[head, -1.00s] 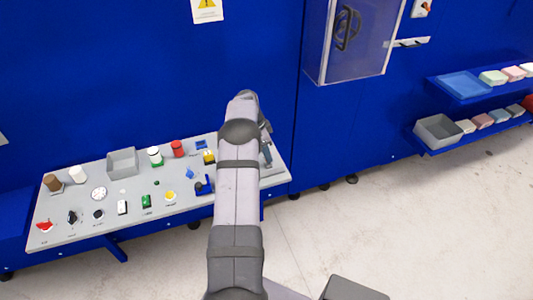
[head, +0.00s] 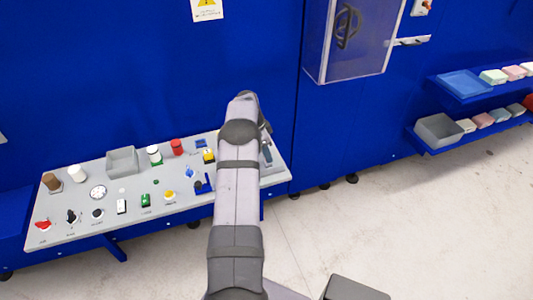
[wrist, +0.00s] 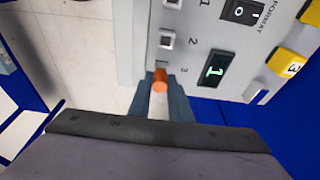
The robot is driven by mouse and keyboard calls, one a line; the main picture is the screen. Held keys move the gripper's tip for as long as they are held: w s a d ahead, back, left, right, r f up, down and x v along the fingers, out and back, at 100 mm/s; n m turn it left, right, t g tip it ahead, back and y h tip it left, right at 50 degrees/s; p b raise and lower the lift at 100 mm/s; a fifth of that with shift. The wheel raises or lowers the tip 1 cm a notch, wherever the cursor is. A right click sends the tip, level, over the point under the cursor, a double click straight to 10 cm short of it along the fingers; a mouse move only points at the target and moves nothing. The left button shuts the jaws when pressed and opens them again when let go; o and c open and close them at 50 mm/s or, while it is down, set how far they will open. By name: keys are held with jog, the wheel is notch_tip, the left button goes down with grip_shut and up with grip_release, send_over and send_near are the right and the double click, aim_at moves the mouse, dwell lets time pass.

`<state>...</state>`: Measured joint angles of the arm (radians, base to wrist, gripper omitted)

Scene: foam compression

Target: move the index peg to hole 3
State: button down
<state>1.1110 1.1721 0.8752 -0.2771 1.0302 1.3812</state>
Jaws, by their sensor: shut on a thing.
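The orange index peg (wrist: 159,82) is between the fingertips of my gripper (wrist: 160,88) in the wrist view. My gripper is shut on it. The peg's far end is at the lower edge of the square hole marked 3 (wrist: 162,65). I cannot tell whether it is in the hole or just in front of it. Hole 2 (wrist: 166,40) and hole 1 (wrist: 172,3) look empty, in line above hole 3. In the head view the grey panel (head: 60,222) is partly covered by my arm, and the peg cannot be made out there.
The panel's left edge is close to the holes, with open floor (wrist: 95,40) beyond. A grey bin (head: 122,162) stands on the panel.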

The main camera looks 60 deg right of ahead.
jog(key=shift+f, duration=0.35)
jog(key=c, duration=1.6)
grip_release()
jog(key=shift+o, duration=0.2)
jog(key=shift+b, duration=0.3)
jog(key=b+v, duration=0.2)
jog(key=v, duration=0.5)
jog(key=shift+r, duration=0.15)
